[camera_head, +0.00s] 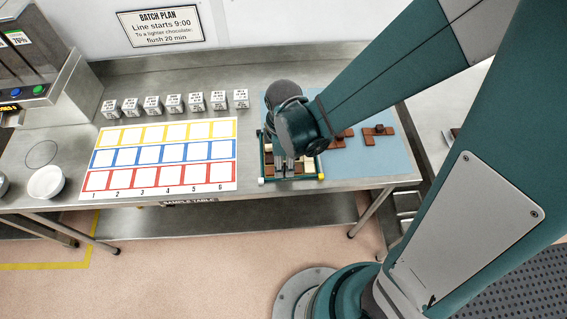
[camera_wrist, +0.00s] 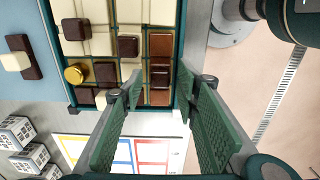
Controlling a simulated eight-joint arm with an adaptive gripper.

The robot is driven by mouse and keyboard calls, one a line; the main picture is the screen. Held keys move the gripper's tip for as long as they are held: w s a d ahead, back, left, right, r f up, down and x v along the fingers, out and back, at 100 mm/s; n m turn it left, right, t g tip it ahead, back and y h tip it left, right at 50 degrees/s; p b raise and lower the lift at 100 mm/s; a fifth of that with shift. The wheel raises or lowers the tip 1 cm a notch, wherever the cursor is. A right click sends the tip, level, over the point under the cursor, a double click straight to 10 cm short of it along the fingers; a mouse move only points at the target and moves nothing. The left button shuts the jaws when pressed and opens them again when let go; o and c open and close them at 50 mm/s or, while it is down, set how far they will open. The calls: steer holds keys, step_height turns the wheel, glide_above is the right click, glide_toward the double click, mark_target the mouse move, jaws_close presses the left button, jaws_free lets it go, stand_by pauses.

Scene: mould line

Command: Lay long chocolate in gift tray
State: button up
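The gift tray (camera_head: 263,157) has dark green walls and stands on the table beneath my gripper (camera_head: 286,170). In the wrist view its wall (camera_wrist: 55,52) encloses several dark, brown and cream chocolates and a round gold piece (camera_wrist: 74,74). A long brown chocolate (camera_wrist: 160,47) with a darker raised block lies along the tray's right side. My gripper (camera_wrist: 158,82) is open, its two green fingers standing apart on either side of the long chocolate's near end. A gap seems to show on both sides, but contact is hard to judge. In the head view my wrist hides part of the tray.
A blue mat (camera_head: 375,165) to the right carries brown chocolate pieces (camera_head: 378,131). Left of the tray lies a coloured grid sheet (camera_head: 158,157) with several white cubes (camera_head: 196,101) behind it. A white bowl (camera_head: 46,183) stands far left. The table's front edge is close to the tray.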

step_height(320, 180, up, 11)
steer(key=p, duration=0.1)
steer(key=shift+r, duration=0.2)
stand_by(0.6)
steer(key=shift+d, duration=0.1)
stand_by(0.6)
steer(key=s+d+r+m+t, duration=0.3)
steer(key=d+r+m+t, duration=0.4)
steer(key=d+r+m, duration=0.8)
steer(key=shift+s+d+r+m, duration=0.2)
steer(key=shift+d+r+m, duration=0.1)
steer(key=shift+d+m, duration=1.1)
steer(key=shift+a, duration=0.1)
